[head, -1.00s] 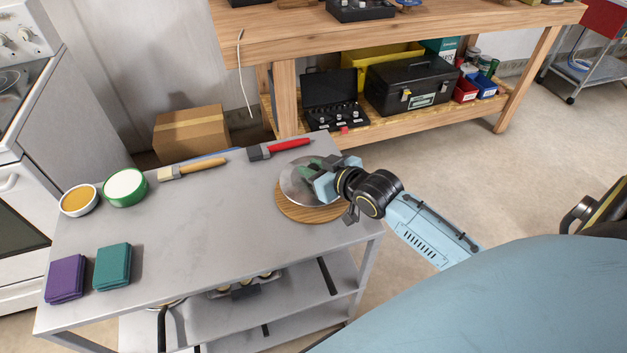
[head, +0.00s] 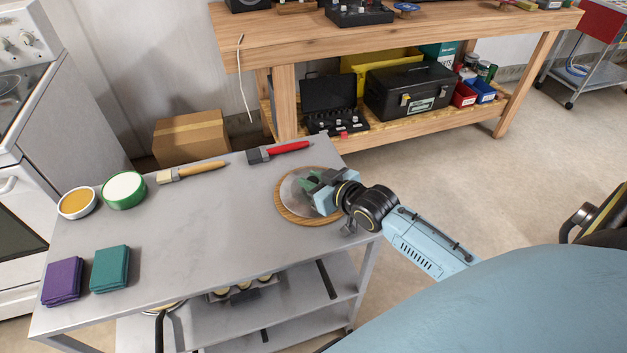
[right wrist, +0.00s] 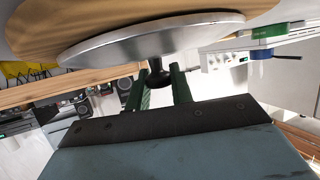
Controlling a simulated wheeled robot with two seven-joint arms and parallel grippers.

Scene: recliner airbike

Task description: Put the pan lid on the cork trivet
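The pan lid (head: 298,191), a shiny round disc with a black knob, is over the round wooden cork trivet (head: 283,212) at the right end of the grey table. The trivet's rim shows around the lid. My left gripper is out of view.
A red-handled brush (head: 280,151) and a wooden-handled brush (head: 193,171) lie along the table's back edge. Two bowls, one green (head: 124,190) and one white (head: 76,203), and purple (head: 62,282) and teal (head: 110,268) cloth stacks are at the left. The table's middle is clear.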

